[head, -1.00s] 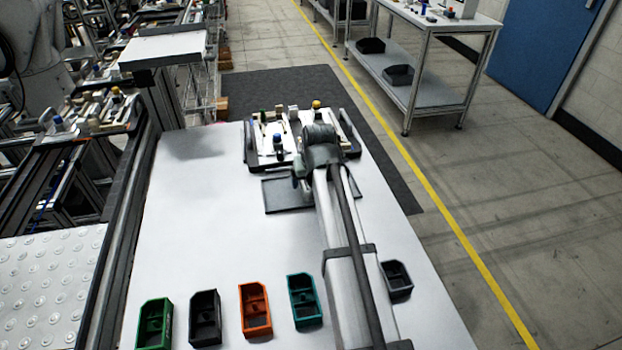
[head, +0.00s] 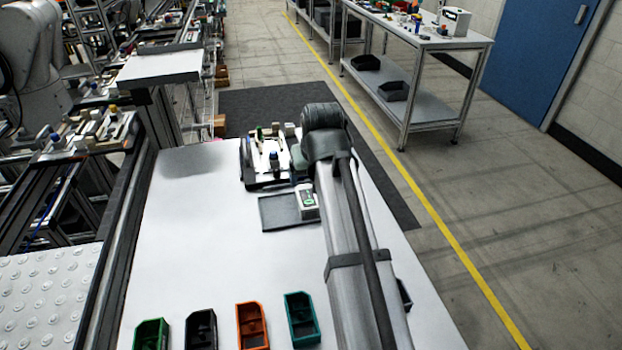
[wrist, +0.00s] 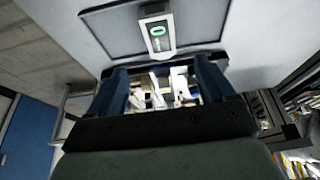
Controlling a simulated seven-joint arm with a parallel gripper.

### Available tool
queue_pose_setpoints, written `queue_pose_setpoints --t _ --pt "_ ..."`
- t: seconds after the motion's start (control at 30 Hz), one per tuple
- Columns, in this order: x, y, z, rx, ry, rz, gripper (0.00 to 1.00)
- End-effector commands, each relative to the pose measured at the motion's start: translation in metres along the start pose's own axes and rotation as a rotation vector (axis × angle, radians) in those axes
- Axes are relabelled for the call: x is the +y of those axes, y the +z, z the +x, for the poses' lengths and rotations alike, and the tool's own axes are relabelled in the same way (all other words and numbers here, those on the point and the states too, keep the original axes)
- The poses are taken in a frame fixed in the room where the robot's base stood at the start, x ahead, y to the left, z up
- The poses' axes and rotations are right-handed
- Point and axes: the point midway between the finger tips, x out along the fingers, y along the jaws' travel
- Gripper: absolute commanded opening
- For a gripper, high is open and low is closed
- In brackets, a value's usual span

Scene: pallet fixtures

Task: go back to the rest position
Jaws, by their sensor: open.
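My gripper (wrist: 163,78) is open in the wrist view, its two dark blue fingers apart with nothing held between them. In the head view my arm's wrist hides most of it, above the right side of the table. A small light-coloured device with a green display (head: 307,200) stands on a dark grey mat (head: 277,213); in the wrist view the device (wrist: 157,32) lies beyond the fingertips, apart from them. The pallet fixture (head: 250,180) with several small parts sits behind the mat, its right part hidden by my arm. It also shows between the fingers.
Along the table's near edge stand green (head: 151,334), black (head: 201,330), orange (head: 252,327) and teal (head: 301,319) bins. Another dark bin (head: 404,294) is mostly hidden by my arm. The left and middle of the white table (head: 195,235) are clear.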

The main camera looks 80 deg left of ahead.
Motion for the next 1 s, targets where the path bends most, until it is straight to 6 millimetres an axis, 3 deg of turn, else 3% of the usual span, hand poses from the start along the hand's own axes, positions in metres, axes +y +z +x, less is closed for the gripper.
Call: queue_pose_setpoints --t 0.67,0.77,0.87,1.0 --pt "0.006 0.001 0.002 -0.004 0.005 0.005 0.83" --pt "0.029 0.006 0.01 -0.018 0.022 0.025 0.83" --pt "0.07 0.015 0.024 -0.044 0.054 0.057 0.83" --pt "0.142 0.039 0.046 -0.093 0.107 0.114 0.83"
